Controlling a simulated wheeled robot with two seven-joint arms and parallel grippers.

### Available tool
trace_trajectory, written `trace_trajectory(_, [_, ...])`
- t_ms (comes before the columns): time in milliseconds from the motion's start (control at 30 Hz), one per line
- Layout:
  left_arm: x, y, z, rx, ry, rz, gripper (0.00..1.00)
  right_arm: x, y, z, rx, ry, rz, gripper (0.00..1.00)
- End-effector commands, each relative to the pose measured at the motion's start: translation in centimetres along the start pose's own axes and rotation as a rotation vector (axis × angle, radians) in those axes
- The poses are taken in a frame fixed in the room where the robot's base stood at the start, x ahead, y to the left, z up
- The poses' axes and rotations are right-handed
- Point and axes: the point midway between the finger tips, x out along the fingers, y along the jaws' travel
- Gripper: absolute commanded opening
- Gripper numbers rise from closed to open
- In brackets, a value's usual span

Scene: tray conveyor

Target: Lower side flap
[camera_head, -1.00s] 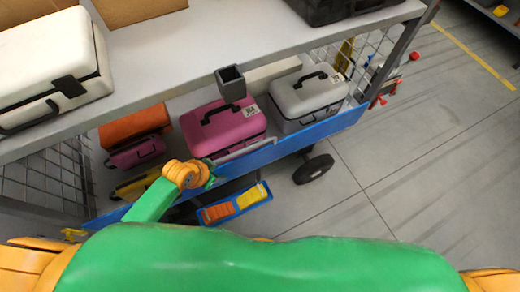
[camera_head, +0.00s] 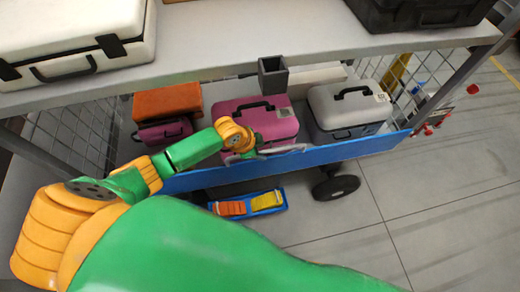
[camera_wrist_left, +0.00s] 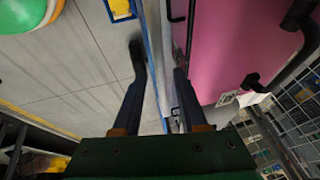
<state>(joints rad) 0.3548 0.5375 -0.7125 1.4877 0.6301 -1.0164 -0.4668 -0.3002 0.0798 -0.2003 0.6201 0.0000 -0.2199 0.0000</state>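The side flap (camera_head: 345,150) is a long blue panel standing up along the front of the cart's lower shelf, with a grey handle bar (camera_head: 285,150) at its top edge. My left gripper (camera_head: 247,151) is at the flap's top edge, left of the handle bar; its fingertips are partly hidden in the head view. In the left wrist view my left gripper (camera_wrist_left: 160,78) is open, with its two fingers apart on either side of the flap's thin blue edge (camera_wrist_left: 152,50). Contact cannot be told. My right gripper is not in view.
A pink case (camera_head: 278,122), a grey case (camera_head: 345,108) and an orange case (camera_head: 167,101) stand behind the flap. The upper shelf (camera_head: 215,50) overhangs them. A wheel (camera_head: 336,187) and a blue tray (camera_head: 268,202) are below.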

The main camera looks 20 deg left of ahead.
Motion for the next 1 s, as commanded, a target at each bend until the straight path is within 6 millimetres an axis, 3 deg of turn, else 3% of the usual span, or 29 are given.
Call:
trace_trajectory(33, [-0.01,0.0,0.01,0.0,0.0,0.0,0.26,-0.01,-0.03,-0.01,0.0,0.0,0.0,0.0])
trace_trajectory(133, [-0.01,0.01,0.01,-0.001,0.0,0.0,0.0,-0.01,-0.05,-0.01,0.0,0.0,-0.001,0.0])
trace_trajectory(1000, [0.0,0.04,0.01,-0.001,0.0,0.001,0.0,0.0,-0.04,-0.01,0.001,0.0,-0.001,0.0])
